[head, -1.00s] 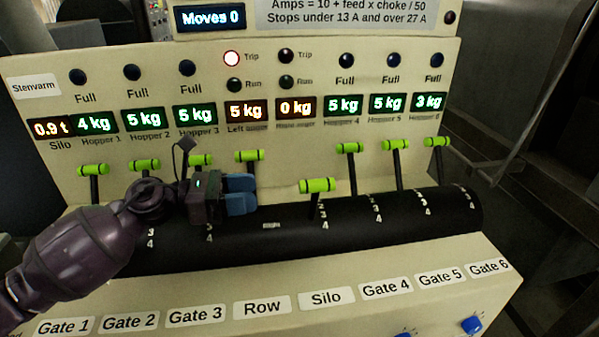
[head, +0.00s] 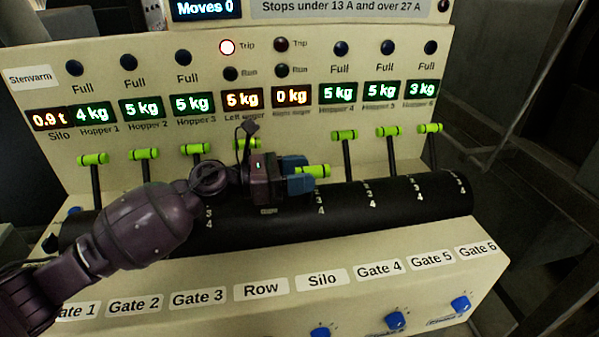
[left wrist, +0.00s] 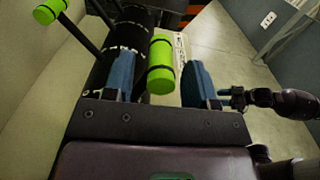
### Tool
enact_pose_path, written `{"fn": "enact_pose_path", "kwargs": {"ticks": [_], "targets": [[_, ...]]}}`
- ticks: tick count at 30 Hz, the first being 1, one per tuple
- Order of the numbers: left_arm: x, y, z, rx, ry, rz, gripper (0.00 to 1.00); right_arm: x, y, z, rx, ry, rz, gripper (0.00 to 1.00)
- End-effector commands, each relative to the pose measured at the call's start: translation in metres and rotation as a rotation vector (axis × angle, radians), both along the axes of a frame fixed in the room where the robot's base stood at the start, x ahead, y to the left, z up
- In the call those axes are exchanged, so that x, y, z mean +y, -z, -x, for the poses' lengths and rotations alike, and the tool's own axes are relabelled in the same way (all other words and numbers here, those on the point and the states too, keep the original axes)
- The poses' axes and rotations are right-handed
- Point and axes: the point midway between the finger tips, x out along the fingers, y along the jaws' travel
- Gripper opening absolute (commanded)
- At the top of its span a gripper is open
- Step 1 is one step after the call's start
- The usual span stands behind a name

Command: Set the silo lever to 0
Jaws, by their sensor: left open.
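The silo lever has a green cylindrical handle (head: 316,171), in the column above the "Silo" label (head: 322,281). It sits lower and nearer than the other handles, close to the printed lower numbers. My left gripper (head: 303,176) is open at this handle in the head view, with its blue fingers overlapping the handle's left end. In the left wrist view the green handle (left wrist: 160,62) shows between the two spread blue fingers, with gaps on both sides. The handle's stem is mostly hidden. A dark arm part, perhaps my right gripper (left wrist: 235,96), shows at the right there; its jaws are unclear.
The row lever (head: 246,144) stands just behind my left gripper, partly hidden. The gate 4 lever (head: 344,135) stands upright to the right. Other gate levers line the black drum (head: 400,200). Blue knobs (head: 396,320) stick out of the lower front.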

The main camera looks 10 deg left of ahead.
Motion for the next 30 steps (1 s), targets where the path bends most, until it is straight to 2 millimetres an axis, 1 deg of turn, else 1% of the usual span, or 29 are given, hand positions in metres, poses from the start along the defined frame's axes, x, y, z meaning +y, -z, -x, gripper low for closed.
{"fn": "enact_pose_path", "kwargs": {"ticks": [6, 8, 15, 16, 17, 23, 26, 30], "targets": [[0.000, 0.000, 0.000, 0.001, 0.000, 0.000, 0.52, 0.001, 0.001, 0.000, 0.001, 0.003, -0.005, 0.43], [0.000, 0.000, 0.000, 0.001, -0.001, 0.000, 0.44, 0.002, 0.001, 0.000, 0.002, 0.005, -0.006, 0.43], [0.000, 0.000, 0.000, 0.001, 0.000, 0.000, 0.07, 0.002, 0.001, 0.002, 0.005, 0.006, -0.007, 0.43], [0.000, 0.000, 0.000, 0.001, 0.000, 0.000, 0.03, 0.002, 0.001, 0.002, 0.005, 0.006, -0.007, 0.43], [0.000, 0.000, 0.000, 0.001, 0.000, 0.000, 0.00, 0.002, 0.002, 0.002, 0.005, 0.006, -0.007, 0.43], [0.001, 0.000, -0.004, 0.018, 0.000, 0.005, 0.00, 0.002, 0.002, 0.002, 0.006, 0.006, -0.006, 0.43], [0.005, -0.004, -0.016, 0.081, -0.002, 0.025, 0.00, 0.001, 0.002, 0.002, 0.007, 0.005, -0.005, 0.43], [0.013, -0.007, -0.040, 0.211, -0.001, 0.068, 0.00, 0.001, 0.006, 0.004, 0.012, 0.003, -0.003, 0.43]]}}
